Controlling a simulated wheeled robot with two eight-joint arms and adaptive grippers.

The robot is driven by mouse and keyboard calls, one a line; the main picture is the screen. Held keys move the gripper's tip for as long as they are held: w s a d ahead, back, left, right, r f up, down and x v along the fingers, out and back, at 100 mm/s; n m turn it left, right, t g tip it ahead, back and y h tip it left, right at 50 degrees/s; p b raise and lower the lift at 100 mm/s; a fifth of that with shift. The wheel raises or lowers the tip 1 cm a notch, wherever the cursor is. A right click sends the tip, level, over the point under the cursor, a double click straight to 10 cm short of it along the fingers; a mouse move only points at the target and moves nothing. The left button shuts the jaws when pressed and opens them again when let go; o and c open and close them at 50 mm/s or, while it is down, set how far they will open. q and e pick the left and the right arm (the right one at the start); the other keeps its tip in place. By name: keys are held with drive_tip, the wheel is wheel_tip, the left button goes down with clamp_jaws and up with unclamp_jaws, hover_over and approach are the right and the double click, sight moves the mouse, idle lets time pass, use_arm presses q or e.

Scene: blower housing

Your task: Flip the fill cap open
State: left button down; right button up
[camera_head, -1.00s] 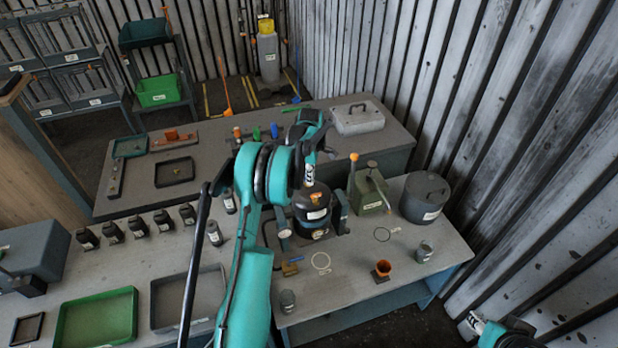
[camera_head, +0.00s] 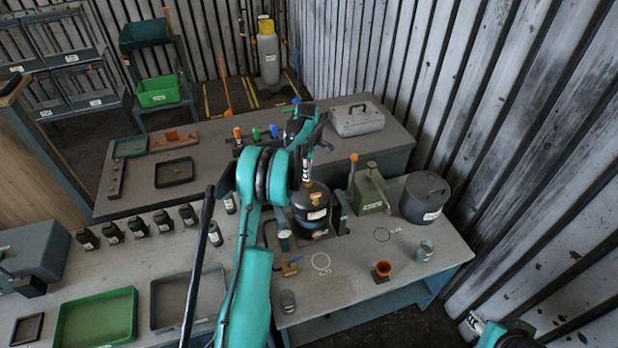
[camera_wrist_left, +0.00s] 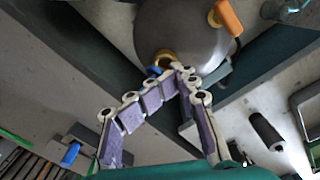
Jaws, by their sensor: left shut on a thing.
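The blower housing (camera_head: 314,214) is a dark rounded body on the right-hand bench, with an orange piece on top. In the left wrist view its grey domed top (camera_wrist_left: 180,30) fills the upper middle, with an orange handle (camera_wrist_left: 228,17) at its right. A small brass-coloured fitting (camera_wrist_left: 163,58), which looks like the fill cap, sits at the near edge of the dome. My left gripper (camera_wrist_left: 172,70) has its fingertips together on this fitting, partly hiding it. In the head view my left gripper (camera_head: 307,180) is above the housing. My right gripper (camera_head: 472,325) shows only partly, at bottom right.
A green device with an orange-tipped lever (camera_head: 370,194) and a grey lidded pot (camera_head: 425,198) stand right of the housing. An orange cup (camera_head: 382,270) and metal cups are nearer. Black bottles (camera_head: 137,228) and a green tray (camera_head: 97,318) are left.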

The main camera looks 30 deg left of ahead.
use_arm(q)
drive_tip(key=shift+w+a+f, duration=0.15)
drive_tip(key=shift+w+a, duration=0.15)
drive_tip(key=shift+a, duration=0.45)
drive_tip(key=shift+w+a, duration=0.2)
drive_tip(key=shift+a, duration=0.1)
drive_tip(key=shift+w+a, duration=0.2)
drive_tip(key=shift+a, duration=0.05)
drive_tip(key=shift+s+d+r+p, duration=0.15)
drive_tip(key=shift+r+p, duration=0.4)
drive_tip(key=shift+r, duration=0.7)
drive_tip(key=shift+w+d+r+p, duration=0.15)
drive_tip(key=shift+r+p, duration=0.45)
drive_tip(key=shift+r, duration=0.65)
drive_tip(key=shift+s+d+r+p, duration=0.1)
drive_tip(key=shift+d+r+p, duration=0.3)
drive_tip(key=shift+r, duration=0.85)
drive_tip(key=shift+a+r, duration=0.1)
